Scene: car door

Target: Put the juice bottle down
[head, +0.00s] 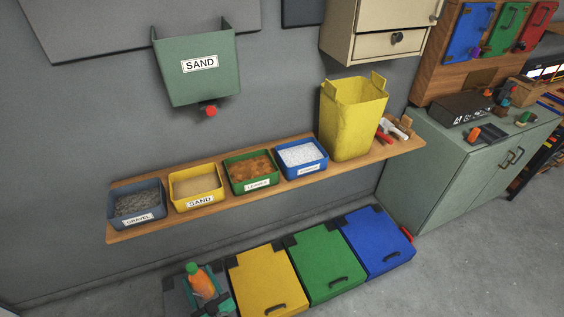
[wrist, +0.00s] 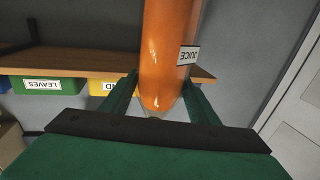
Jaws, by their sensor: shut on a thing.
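The juice bottle (head: 201,282) is orange with a green cap and shows at the lower left of the head view, cap uppermost and leaning slightly. In the wrist view the orange bottle (wrist: 168,50) fills the upper middle, with a white JUICE label at its right side. My gripper (head: 207,292) is shut on the bottle, its green fingers on either side of it in the wrist view (wrist: 160,98). The bottle's far side is hidden, and I cannot tell from these views whether its base touches anything.
A wooden shelf (head: 230,199) holds labelled trays and a yellow bin (head: 350,118). Below on the floor are yellow (head: 262,279), green (head: 320,258) and blue (head: 372,240) lidded boxes. A green cabinet (head: 450,165) stands at right. Grey floor is open at lower right.

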